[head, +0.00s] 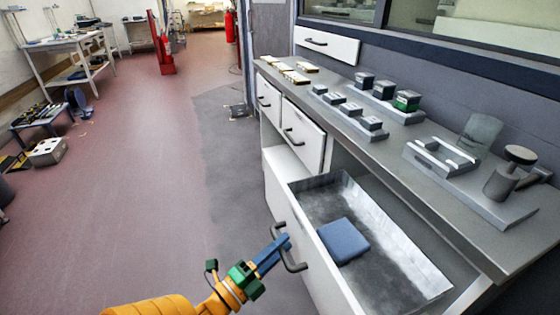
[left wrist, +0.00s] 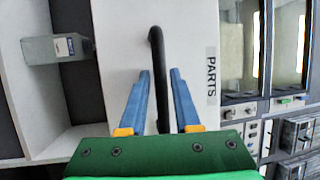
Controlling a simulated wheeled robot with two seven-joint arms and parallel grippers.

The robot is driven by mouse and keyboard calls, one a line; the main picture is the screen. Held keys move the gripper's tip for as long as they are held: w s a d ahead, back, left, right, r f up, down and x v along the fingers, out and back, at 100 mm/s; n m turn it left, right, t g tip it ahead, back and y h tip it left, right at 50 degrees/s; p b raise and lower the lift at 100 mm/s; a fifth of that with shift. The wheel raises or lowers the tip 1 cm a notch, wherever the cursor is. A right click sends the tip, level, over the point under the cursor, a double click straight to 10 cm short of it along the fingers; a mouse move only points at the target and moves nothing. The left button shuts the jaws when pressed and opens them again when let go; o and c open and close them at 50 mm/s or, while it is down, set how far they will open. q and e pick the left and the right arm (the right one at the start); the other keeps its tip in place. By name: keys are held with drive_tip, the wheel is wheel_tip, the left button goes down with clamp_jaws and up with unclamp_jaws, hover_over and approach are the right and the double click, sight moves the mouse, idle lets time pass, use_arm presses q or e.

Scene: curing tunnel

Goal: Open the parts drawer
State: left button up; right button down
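The parts drawer (head: 280,205) is pulled out from under the bench in the head view, with its metal inside showing. A flat blue block (head: 343,241) lies in it. Its white front also shows in the left wrist view (left wrist: 118,60), with a "PARTS" label (left wrist: 212,77). My left gripper (head: 283,243) is at the drawer's dark bar handle (head: 292,262). In the left wrist view my left gripper (left wrist: 160,75) is open, with one blue finger on each side of the handle (left wrist: 157,45) and slight gaps visible. My right gripper is not in view.
The grey worktop (head: 390,140) overhangs the drawer and carries metal blocks and a fixture (head: 470,180). More closed drawers (head: 303,135) are farther along. The red floor (head: 130,190) to the left is clear near the bench. A low table (head: 42,118) stands at far left.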

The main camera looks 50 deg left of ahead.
use_arm(q)
drive_tip(key=s+f, duration=0.1)
drive_tip(key=s, duration=0.6)
drive_tip(key=shift+b, duration=0.35)
drive_tip(key=shift+f, duration=0.2)
